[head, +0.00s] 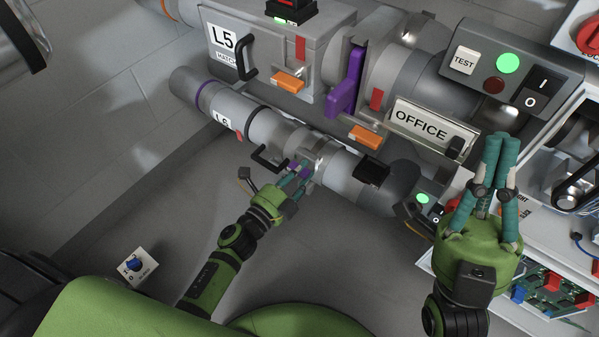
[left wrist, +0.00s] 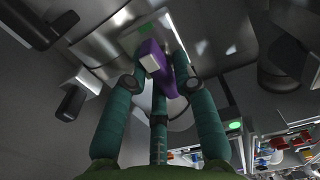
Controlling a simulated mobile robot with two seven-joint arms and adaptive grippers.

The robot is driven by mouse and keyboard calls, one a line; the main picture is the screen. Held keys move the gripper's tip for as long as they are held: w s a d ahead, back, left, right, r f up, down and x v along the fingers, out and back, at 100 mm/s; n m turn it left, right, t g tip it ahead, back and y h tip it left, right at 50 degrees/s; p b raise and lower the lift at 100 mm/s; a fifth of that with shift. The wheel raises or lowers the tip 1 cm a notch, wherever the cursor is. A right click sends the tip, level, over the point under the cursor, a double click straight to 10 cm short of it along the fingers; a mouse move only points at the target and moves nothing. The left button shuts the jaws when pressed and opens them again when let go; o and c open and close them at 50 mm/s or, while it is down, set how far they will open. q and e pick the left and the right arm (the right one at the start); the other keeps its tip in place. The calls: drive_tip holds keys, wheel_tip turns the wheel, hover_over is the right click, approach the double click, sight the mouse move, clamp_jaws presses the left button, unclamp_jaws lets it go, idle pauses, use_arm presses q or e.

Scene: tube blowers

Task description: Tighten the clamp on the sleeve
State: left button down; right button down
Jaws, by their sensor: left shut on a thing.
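The sleeve (head: 318,150) is a grey band around the lower tube marked L6. A purple clamp lever (head: 305,170) sits at its lower side, partly hidden by my fingers. In the left wrist view the purple lever (left wrist: 158,72) has a pale end and lies between my fingers. My left gripper (head: 298,178) is shut on the purple lever, with its teal fingers around it. It also shows in the left wrist view (left wrist: 160,70). My right gripper (head: 492,142) is raised at the right, fingers pointing up and close together, with nothing seen between them.
The upper tube L5 (head: 226,42) has a larger purple lever (head: 347,84). Black handles (head: 268,158) and orange latches (head: 366,134) stick out nearby. A TEST switch panel (head: 512,68), OFFICE sign (head: 420,122) and circuit board (head: 550,286) are at right.

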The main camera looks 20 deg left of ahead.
use_arm(q)
drive_tip(key=shift+r, duration=0.1)
idle(0.3)
drive_tip(key=c, duration=1.1)
unclamp_jaws()
drive_tip(key=v, duration=1.2)
